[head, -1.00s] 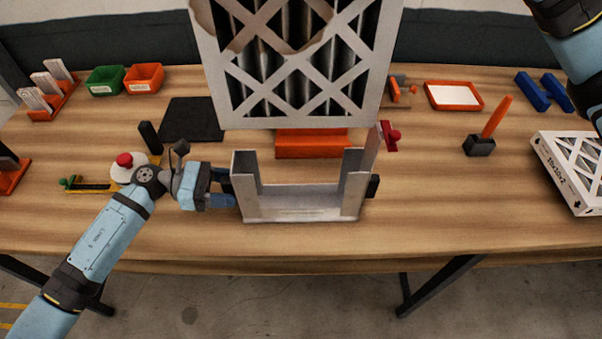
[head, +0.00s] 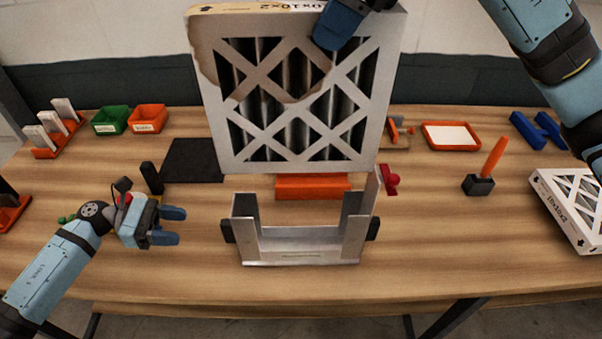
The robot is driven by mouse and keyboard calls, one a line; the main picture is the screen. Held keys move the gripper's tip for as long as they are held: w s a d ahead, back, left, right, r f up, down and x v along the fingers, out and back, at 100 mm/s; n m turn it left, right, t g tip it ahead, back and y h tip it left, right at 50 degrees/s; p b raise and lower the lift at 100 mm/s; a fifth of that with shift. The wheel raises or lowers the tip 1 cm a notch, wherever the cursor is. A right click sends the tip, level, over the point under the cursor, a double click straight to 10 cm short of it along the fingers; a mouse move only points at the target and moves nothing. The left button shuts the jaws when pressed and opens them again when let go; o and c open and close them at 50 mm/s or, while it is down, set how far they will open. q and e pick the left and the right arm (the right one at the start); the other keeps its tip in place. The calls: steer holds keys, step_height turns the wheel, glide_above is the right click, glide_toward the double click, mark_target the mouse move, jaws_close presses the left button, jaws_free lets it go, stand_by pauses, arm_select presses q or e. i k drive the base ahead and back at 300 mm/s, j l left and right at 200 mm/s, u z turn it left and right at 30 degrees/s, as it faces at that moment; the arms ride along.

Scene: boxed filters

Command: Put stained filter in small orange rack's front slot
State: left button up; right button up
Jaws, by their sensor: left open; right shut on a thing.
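The stained filter (head: 290,100), a white-framed pleated panel with a brown stain at its upper left, is held upright in the air. My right gripper (head: 342,25) is shut on its top edge; the fingertips are partly hidden. Below it stands an open metal holder (head: 300,248) on the table. My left gripper (head: 178,226) is open and empty, left of the holder and apart from it. An orange rack (head: 45,152) with upright white panels stands at the back left. Another orange rack (head: 8,220) with a dark piece is cut off at the left edge.
An orange block (head: 312,187) lies behind the holder, partly hidden. A dark mat (head: 195,160), green bin (head: 111,120) and orange bin (head: 148,118) are at left. At right are a red clamp (head: 391,180), an orange tray (head: 452,147), a black-based orange tool (head: 480,184) and another filter (head: 575,205).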

mark_target(314, 186)
steer(key=k, duration=1)
